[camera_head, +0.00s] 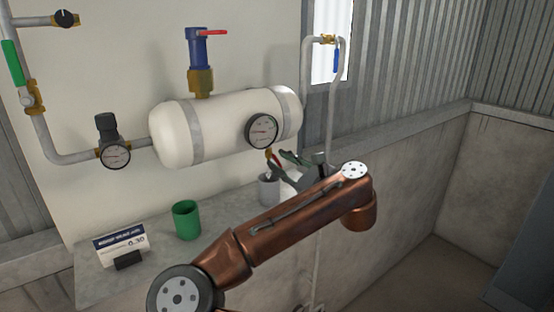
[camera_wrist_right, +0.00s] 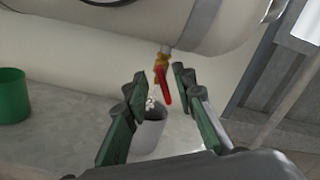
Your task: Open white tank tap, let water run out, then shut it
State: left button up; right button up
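The white tank (camera_head: 225,128) lies horizontally on the wall. Its brass tap with a red handle (camera_head: 272,157) hangs under the right part of the tank. In the right wrist view the red handle (camera_wrist_right: 162,88) points downward and slightly right. My right gripper (camera_head: 285,157) is open at the tap. In its wrist view the spread fingers (camera_wrist_right: 158,82) stand on either side of the handle, with no clear contact. A grey cup (camera_head: 267,191) stands below the tap, with small white blobs at its mouth that look like water. My left gripper is out of view.
A green cup (camera_head: 186,220) and a small sign (camera_head: 121,243) stand on the ledge (camera_head: 160,262). A round gauge (camera_head: 262,131) sits on the tank close above my right gripper. A pipe (camera_head: 332,110) with a blue-handled valve runs down to the right.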

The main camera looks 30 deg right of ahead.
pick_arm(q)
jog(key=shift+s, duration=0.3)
pick_arm(e)
jog(key=shift+w, duration=0.3)
jog(key=shift+c, duration=0.5)
grip_shut()
